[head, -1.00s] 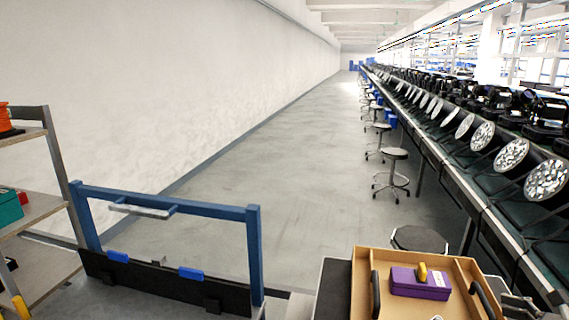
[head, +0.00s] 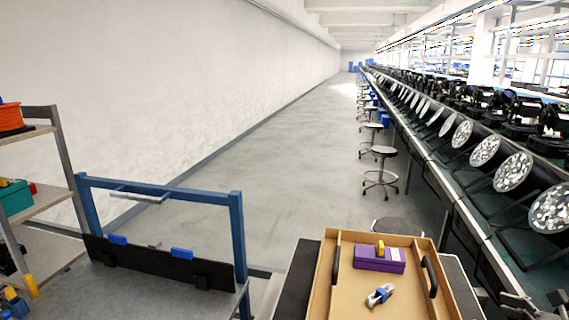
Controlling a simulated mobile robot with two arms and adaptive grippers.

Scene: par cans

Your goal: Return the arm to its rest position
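My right gripper (head: 535,302) shows only in part at the bottom right corner, over the edge of the long bench. Its two grey fingertips stand apart with nothing visible between them. The rest of that arm is cut off by the frame. My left arm and gripper are out of view.
A tan tray (head: 335,300) with black handles holds a purple box (head: 378,262) with a yellow item on it, and a small blue-and-silver piece (head: 380,295). A blue-framed bench (head: 160,187) and a shelf (head: 50,205) stand left. Stools (head: 380,155) line the bench of par cans (head: 513,171).

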